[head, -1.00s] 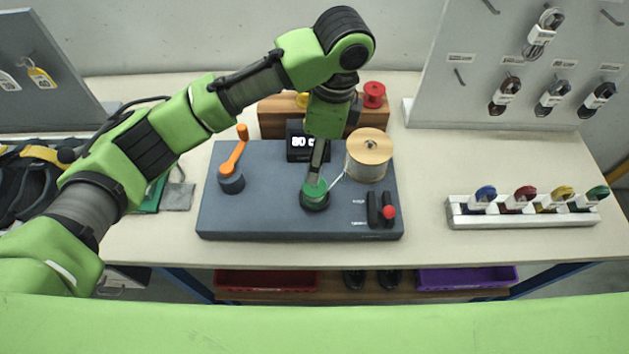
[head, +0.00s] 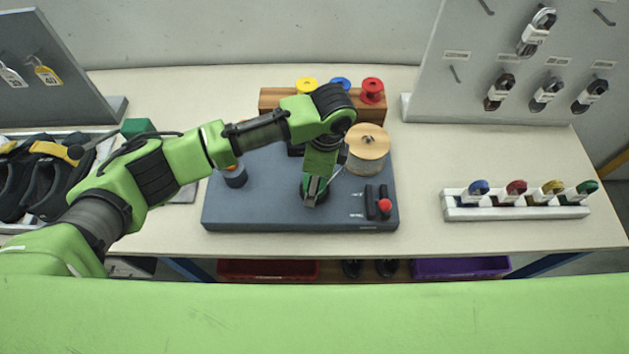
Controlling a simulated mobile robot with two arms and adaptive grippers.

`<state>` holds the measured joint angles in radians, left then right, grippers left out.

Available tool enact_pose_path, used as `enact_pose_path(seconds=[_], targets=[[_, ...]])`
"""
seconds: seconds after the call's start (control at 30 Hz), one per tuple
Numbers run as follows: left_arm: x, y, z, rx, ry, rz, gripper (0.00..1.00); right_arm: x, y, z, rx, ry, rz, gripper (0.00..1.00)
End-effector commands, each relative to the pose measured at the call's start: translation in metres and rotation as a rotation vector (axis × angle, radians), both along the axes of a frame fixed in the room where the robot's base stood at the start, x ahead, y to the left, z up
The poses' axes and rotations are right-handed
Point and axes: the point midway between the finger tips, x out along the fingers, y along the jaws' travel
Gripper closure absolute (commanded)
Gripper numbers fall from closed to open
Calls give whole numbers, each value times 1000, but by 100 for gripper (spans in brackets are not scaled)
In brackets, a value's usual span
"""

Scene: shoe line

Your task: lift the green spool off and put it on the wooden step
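The green spool (head: 305,188) sits on the winder's spindle, on the slate-blue base (head: 260,205). It is mostly hidden behind my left gripper (head: 314,198), with green edges showing beside the fingers. That gripper points down at the spool, its fingertips at or around it. I cannot make out a gap between the fingers or whether they grip the spool. The wooden step (head: 271,103) stands behind the base and bears a yellow spool (head: 306,84), a blue spool (head: 340,84) and a red spool (head: 372,90). My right gripper is not in view.
A large thread reel (head: 367,147) stands close right of my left gripper. A switch with a red knob (head: 384,205) is at the base's front right. The table between rack and base is clear.

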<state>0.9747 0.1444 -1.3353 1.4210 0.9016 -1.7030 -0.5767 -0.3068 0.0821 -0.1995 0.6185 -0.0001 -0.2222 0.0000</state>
Motion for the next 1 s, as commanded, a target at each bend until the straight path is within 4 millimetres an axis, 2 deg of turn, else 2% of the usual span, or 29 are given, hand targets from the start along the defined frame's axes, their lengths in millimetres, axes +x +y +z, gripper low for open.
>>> enact_pose_path(seconds=[0.1, 0.27, 0.3, 0.37, 0.4, 0.67, 0.83, 0.93, 1.0], targets=[[0, 0, 0, 0, 0, 0, 41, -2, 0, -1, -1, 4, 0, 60], [0, 0, 0, 0, 0, 0, 83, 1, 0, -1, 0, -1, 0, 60], [0, 0, 0, 0, 0, 0, 86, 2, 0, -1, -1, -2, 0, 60], [0, 0, 0, 0, -1, 0, 86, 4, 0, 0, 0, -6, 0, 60], [0, 0, 0, 0, -1, 0, 90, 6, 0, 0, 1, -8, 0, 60], [1, -1, 3, -1, -2, 0, 90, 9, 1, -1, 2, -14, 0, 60], [1, -1, 17, -3, -3, 0, 90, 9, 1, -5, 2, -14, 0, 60], [1, -1, 33, -4, -3, -1, 90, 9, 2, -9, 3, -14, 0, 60], [-10, 0, 42, -3, -2, -4, 90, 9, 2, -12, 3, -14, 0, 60]])
